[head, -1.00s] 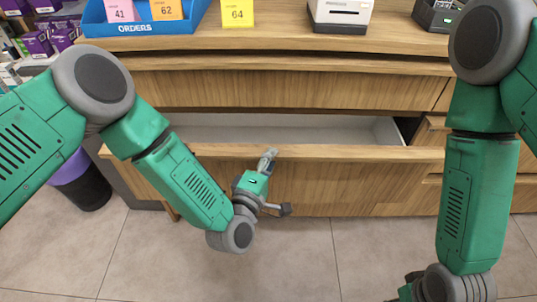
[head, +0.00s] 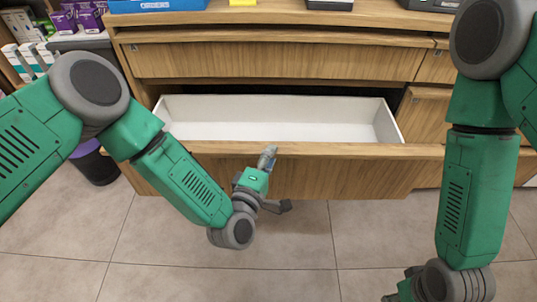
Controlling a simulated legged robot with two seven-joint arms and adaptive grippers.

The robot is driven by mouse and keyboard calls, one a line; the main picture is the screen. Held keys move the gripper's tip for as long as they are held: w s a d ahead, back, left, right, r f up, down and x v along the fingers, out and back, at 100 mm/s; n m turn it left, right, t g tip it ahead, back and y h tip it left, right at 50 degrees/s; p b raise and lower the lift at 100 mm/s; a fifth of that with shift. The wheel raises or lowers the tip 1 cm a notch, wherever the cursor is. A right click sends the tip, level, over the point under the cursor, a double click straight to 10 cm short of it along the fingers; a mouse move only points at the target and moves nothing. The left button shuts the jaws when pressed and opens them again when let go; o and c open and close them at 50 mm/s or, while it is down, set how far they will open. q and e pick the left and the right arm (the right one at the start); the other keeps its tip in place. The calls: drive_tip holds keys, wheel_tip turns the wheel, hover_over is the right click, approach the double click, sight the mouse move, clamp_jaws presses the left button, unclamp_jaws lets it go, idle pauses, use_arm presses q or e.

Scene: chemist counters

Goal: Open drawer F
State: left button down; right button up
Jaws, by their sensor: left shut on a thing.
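A wide wooden drawer (head: 330,172) in the lower part of the counter is pulled well out. Its white inside (head: 280,118) is empty where it shows. No letter that marks it as F can be read. My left gripper (head: 275,180) is at the drawer's front panel, left of its middle, with one finger up at the top edge and the other lower in front. It is shut on the drawer front. My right gripper (head: 398,298) shows only as a dark bit at the bottom edge, so its fingers are hidden.
A shut wooden drawer (head: 270,62) is above the open one, and more shut fronts (head: 420,115) stand to the right. A dark bin (head: 95,165) is at the left. The tiled floor (head: 300,250) in front is clear.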

use_arm(q)
drive_tip(key=shift+s+d+f, duration=0.15)
drive_tip(key=shift+s+d, duration=0.2)
drive_tip(key=shift+d, duration=0.15)
drive_tip(key=c, duration=1.5)
unclamp_jaws()
drive_tip(key=shift+w+d, duration=0.25)
drive_tip(key=shift+s+a, duration=0.25)
drive_tip(key=shift+a, duration=0.05)
drive_tip(key=v, duration=1.1)
drive_tip(key=shift+s, duration=0.2)
use_arm(e)
drive_tip(key=shift+d+f, duration=0.1)
drive_tip(key=shift+d, duration=0.1)
use_arm(q)
drive_tip(key=shift+f, duration=0.1)
use_arm(e)
drive_tip(key=shift+w, duration=0.1)
use_arm(q)
drive_tip(key=shift+d, duration=0.1)
